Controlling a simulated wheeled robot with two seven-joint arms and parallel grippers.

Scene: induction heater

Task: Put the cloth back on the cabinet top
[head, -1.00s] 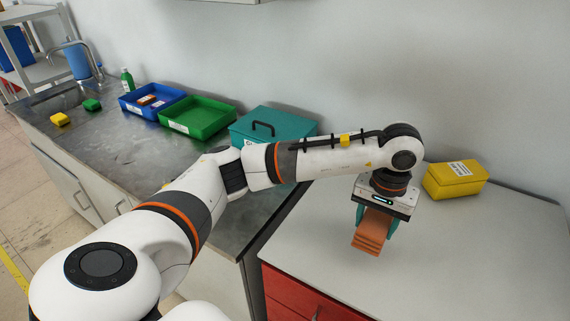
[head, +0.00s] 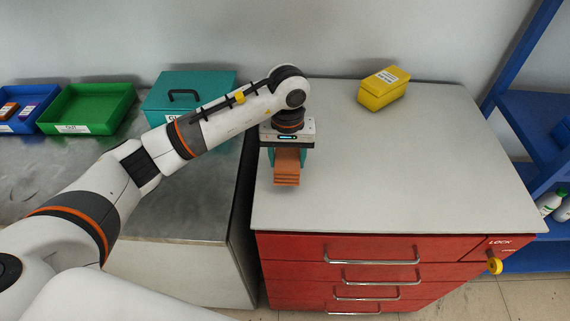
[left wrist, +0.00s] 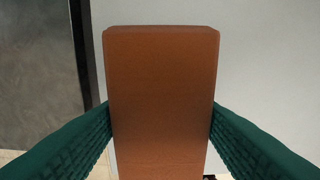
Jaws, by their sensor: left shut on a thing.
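The cloth (head: 287,168) is a folded orange-brown stack. My left gripper (head: 288,157) is shut on it, with a teal finger on each side, and the cloth hangs below the gripper. In the left wrist view the cloth (left wrist: 160,95) fills the middle between the two green ribbed fingers. The red cabinet's pale grey top (head: 400,170) lies under and to the right of the gripper. The cloth shows over the left part of this top; whether it touches it I cannot tell. My right gripper is not in view.
A yellow box (head: 383,88) stands at the back of the cabinet top. A teal box (head: 190,100), a green tray (head: 88,125) and a blue tray (head: 20,125) stand on the steel counter at left. Blue shelving (head: 530,110) rises at right. The top's middle and front are clear.

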